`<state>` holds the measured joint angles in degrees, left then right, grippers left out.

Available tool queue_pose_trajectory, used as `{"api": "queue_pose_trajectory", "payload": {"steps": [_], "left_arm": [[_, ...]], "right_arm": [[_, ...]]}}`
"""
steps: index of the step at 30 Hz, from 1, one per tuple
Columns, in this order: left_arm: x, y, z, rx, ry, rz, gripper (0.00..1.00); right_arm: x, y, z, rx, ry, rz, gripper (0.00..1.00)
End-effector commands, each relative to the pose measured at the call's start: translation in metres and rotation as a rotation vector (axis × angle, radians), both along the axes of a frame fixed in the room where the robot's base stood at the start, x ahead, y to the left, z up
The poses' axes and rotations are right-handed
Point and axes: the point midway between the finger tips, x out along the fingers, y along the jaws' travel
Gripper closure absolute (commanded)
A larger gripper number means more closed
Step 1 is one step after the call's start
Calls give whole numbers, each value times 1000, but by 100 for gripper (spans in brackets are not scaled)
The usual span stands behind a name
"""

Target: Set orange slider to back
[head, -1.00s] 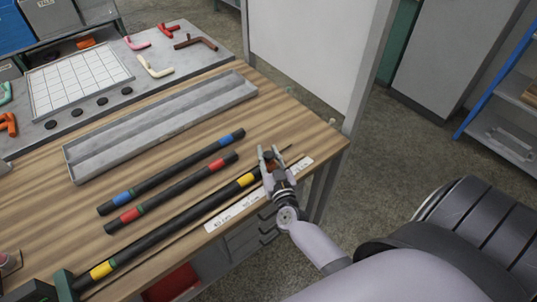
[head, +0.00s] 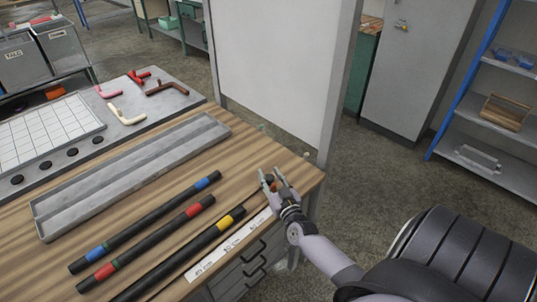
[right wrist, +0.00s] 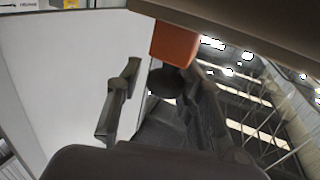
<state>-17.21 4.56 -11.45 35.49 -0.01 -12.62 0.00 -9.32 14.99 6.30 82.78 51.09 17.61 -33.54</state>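The orange slider (head: 269,183) is at the far right end of the worktable's front edge, partly hidden by my right gripper. In the right wrist view the orange slider (right wrist: 175,43) is a block at top centre, with a dark round part below it. My right gripper (head: 271,172) is at the slider with its fingers spread. In the right wrist view a gap shows between the left finger and the slider; contact on the right cannot be told. A white label strip (head: 232,241) runs along the front edge; its writing is too small to read. My left gripper is out of view.
Black hoses with blue (head: 208,180), red (head: 194,209) and yellow (head: 226,223) bands lie on the wooden table. A long grey tray (head: 55,224) lies behind them. A white panel (head: 277,70) stands beyond the table, with a metal post at its right. Open floor lies to the right.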

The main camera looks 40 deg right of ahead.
Motion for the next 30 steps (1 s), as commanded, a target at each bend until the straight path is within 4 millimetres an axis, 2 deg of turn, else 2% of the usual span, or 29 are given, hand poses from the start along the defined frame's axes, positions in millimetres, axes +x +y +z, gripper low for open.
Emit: {"api": "queue_pose_trajectory", "payload": {"steps": [5,13,17,30], "left_arm": [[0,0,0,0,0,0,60],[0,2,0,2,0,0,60],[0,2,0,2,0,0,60],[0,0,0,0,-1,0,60]], "right_arm": [[0,0,0,0,-1,0,54],[0,1,0,0,1,2,54],[-9,4,-1,0,1,2,54],[-92,30,-1,1,3,0,54]]}}
